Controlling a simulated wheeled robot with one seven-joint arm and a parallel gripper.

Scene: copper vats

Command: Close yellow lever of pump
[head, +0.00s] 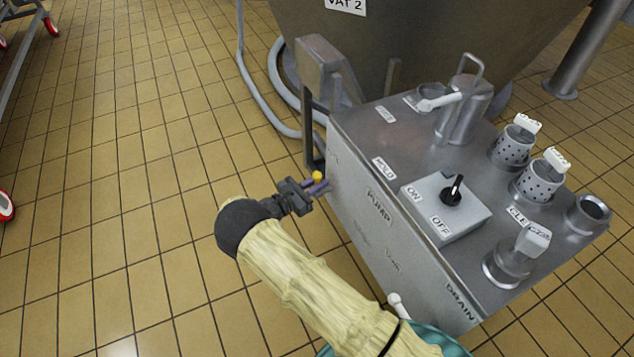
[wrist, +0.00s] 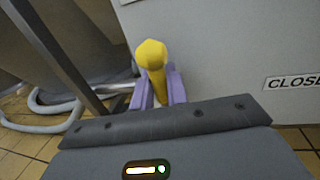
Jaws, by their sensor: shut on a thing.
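The yellow lever (head: 317,176) shows as a small yellow knob at the left side of the grey metal pump cart (head: 350,190). My gripper (head: 318,187) is at that side, its purple fingers around the knob. In the wrist view the yellow lever (wrist: 151,62) stands between the two purple fingers of my gripper (wrist: 157,88), which are shut on it. The lower part of the lever is hidden behind my gripper's body. A label beginning "CLOSE" (wrist: 291,82) is on the panel to the right of the lever.
A large vat (head: 420,40) stands behind. Grey hoses (head: 247,75) lie at the back left.

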